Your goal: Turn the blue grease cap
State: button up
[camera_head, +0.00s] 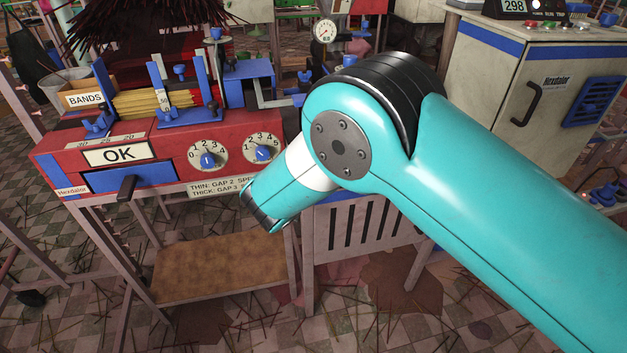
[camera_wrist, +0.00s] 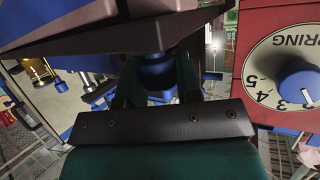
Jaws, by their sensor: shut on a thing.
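The blue grease cap (camera_wrist: 157,72) shows in the wrist view, just under a dark overhanging part with a blue band. My gripper (camera_wrist: 159,84) has one dark finger on each side of the cap and is shut on it. The far side of the cap is hidden by the overhang. In the head view my arm covers the area around the cap, and neither the cap nor my fingers can be made out there.
A red machine (camera_head: 170,138) with an OK sign and two blue-knob dials stands at left. A SPRING dial (camera_wrist: 290,78) is close at right in the wrist view. A beige cabinet (camera_head: 490,85) stands at right. Sticks litter the tiled floor.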

jog(key=m+h+b, duration=0.2)
jog(key=b, duration=0.1)
jog(key=shift+f+m+g+h, duration=0.3)
jog(key=shift+g, duration=0.1)
jog(key=shift+r+m+g+h+b, duration=0.2)
jog(key=shift+m+g+h+b, duration=0.5)
jog(key=shift+m+h+b, duration=0.4)
jog(key=shift+r+h, duration=0.1)
jog(key=shift+h, duration=0.2)
jog(key=o, duration=0.9)
jog(key=shift+d, duration=0.1)
